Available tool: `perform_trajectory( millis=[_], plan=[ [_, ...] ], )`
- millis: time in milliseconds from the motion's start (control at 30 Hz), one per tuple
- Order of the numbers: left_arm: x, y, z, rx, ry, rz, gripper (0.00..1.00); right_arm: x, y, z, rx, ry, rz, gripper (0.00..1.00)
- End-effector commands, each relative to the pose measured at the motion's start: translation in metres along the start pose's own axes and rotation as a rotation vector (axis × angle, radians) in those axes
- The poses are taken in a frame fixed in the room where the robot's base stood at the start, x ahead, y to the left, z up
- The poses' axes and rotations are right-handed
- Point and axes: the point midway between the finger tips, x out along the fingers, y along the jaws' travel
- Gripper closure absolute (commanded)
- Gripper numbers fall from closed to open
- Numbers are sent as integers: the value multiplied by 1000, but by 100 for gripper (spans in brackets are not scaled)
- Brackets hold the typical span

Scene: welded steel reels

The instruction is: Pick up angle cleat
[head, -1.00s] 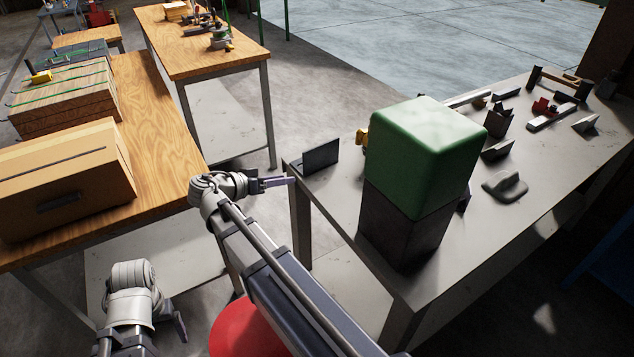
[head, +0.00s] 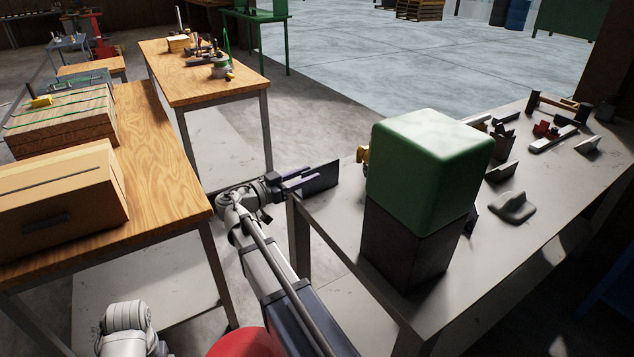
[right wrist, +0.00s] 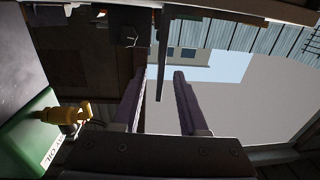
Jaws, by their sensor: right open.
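The angle cleat (head: 322,178) is a dark plate standing at the near left corner of the grey steel table. My right gripper (head: 303,181) is open at its left end, with its fingers level with the plate. In the right wrist view the cleat (right wrist: 163,60) shows edge-on as a thin dark strip between the two open fingers (right wrist: 160,78), with a gap to the right finger.
A green rounded block (head: 430,165) on a dark box (head: 405,245) stands right of the cleat. A yellow fitting (head: 362,154) is behind it. Several steel parts lie farther back on the table (head: 560,185). A wooden bench (head: 165,150) with cartons is at left.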

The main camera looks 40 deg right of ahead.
Motion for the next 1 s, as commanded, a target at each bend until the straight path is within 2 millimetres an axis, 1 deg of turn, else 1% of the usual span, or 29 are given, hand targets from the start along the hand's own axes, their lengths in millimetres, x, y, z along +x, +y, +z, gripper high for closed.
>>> perform_trajectory(
  millis=[167, 400, 500, 667, 1000],
  plan=[
    [-1, 0, 0, 0, 0, 0, 15, 14, 1, -1, 0, 0, 3, 57],
    [-2, 0, 0, 0, 0, 0, 15, 47, 1, -2, -1, -1, 2, 57],
    [-2, 0, 0, 0, 0, 0, 15, 52, 1, -2, -1, -1, 1, 57],
    [-2, 0, 0, 0, 0, 0, 15, 51, 1, -2, -1, -1, 0, 57],
    [-2, 0, 0, 0, 0, 0, 15, 51, 1, -2, -1, -1, 0, 96]
  ],
)
